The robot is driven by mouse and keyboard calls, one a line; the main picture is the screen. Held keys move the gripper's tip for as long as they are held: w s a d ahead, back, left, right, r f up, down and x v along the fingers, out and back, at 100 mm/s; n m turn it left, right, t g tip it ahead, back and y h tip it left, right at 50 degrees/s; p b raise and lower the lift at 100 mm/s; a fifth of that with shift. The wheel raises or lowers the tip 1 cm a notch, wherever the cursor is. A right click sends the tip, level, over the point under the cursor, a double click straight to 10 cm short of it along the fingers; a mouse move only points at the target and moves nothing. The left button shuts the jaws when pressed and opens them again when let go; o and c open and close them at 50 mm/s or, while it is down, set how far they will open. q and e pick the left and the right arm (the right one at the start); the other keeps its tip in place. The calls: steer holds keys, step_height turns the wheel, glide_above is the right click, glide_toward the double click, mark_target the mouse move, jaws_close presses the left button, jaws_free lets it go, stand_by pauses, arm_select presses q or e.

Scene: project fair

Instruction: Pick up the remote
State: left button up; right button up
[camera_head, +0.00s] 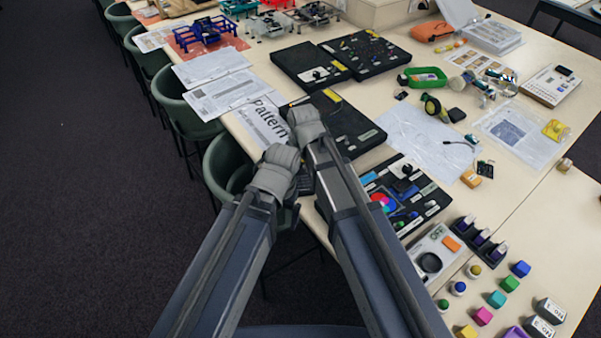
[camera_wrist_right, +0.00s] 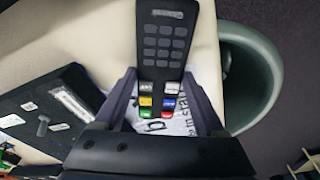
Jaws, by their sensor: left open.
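The remote (camera_wrist_right: 165,40) is dark, with rows of grey buttons and several coloured keys at its lower end. In the right wrist view it stands between the fingers of my right gripper (camera_wrist_right: 163,80), with one finger along each side. Whether the fingers press on it I cannot tell. In the head view my right gripper (camera_head: 306,120) is over the near edge of the table. My left gripper (camera_head: 277,170) is open and empty, just lower left of it. Most of the remote is hidden there by the grippers; a dark keyed part (camera_head: 305,186) shows between them.
A printed "Pattern" sheet (camera_head: 258,124) lies left of my right gripper. Black boards (camera_head: 345,125) with small parts lie beyond. A colour-wheel board (camera_head: 400,195) is to the right. Green chairs (camera_head: 222,165) stand along the table's left edge, with dark floor beyond.

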mark_target(301, 171)
steer(key=c, duration=1)
steer(key=shift+o, duration=0.2)
steer(key=shift+r, duration=0.1)
step_height(301, 171, up, 10)
steer(key=p, duration=1)
